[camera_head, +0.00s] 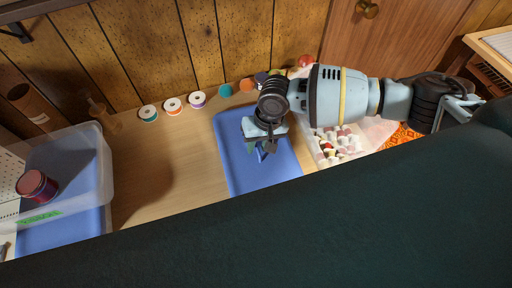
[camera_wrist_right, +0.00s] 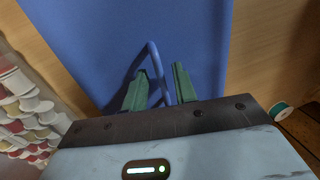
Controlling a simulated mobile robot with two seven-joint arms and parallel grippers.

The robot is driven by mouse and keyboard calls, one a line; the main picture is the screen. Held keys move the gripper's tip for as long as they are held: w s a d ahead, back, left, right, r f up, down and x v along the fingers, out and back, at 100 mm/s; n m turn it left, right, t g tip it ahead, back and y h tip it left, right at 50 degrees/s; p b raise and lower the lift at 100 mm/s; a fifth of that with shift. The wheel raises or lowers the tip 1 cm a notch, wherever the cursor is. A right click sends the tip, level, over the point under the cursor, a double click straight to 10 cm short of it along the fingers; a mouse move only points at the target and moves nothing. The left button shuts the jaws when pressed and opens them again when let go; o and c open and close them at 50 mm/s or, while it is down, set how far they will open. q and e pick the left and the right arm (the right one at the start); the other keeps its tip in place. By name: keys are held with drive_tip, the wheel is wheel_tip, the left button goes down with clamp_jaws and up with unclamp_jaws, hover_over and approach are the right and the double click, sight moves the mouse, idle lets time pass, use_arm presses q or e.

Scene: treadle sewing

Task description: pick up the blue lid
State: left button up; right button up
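The blue lid (camera_head: 284,165) lies flat on the wooden table below my right arm. It fills much of the right wrist view (camera_wrist_right: 190,40), with a raised blue loop handle (camera_wrist_right: 155,62) on it. My right gripper (camera_head: 262,153) is over the lid, pointing down. In the wrist view its two green fingers (camera_wrist_right: 159,80) are apart, with part of the handle between them. I cannot tell whether either finger touches the handle. The arm hides part of the lid in the head view. My left gripper is not in view.
A clear bin (camera_head: 94,185) stands at the left, with a dark red-lidded jar (camera_head: 37,186) in that area. Spools (camera_head: 173,106) line the wall. A box of several spools (camera_head: 338,146) is right of the lid. The table (camera_head: 160,180) between bin and lid is clear.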

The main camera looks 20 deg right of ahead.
sight(258, 147)
clamp_jaws()
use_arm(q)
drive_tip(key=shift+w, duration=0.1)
use_arm(e)
drive_tip(key=shift+r, duration=0.1)
drive_tip(key=shift+r, duration=0.5)
wheel_tip(258, 147, up, 2)
drive_tip(key=shift+r, duration=0.25)
drive_tip(key=s+a, duration=0.2)
drive_tip(key=s, duration=0.2)
drive_tip(key=s+a+r+p, duration=0.1)
drive_tip(key=s+a, duration=0.2)
drive_tip(key=s, duration=0.1)
drive_tip(key=s+a+p, duration=0.1)
drive_tip(key=s+a, duration=0.1)
drive_tip(key=s, duration=0.3)
drive_tip(key=shift+a+r, duration=0.15)
drive_tip(key=shift+a, duration=0.25)
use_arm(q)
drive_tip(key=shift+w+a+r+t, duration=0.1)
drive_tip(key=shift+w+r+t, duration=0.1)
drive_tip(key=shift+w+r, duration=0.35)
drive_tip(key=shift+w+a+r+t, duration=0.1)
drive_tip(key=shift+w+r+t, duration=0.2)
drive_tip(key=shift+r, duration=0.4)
use_arm(e)
drive_tip(key=shift+s+a, duration=0.15)
drive_tip(key=shift+s, duration=0.2)
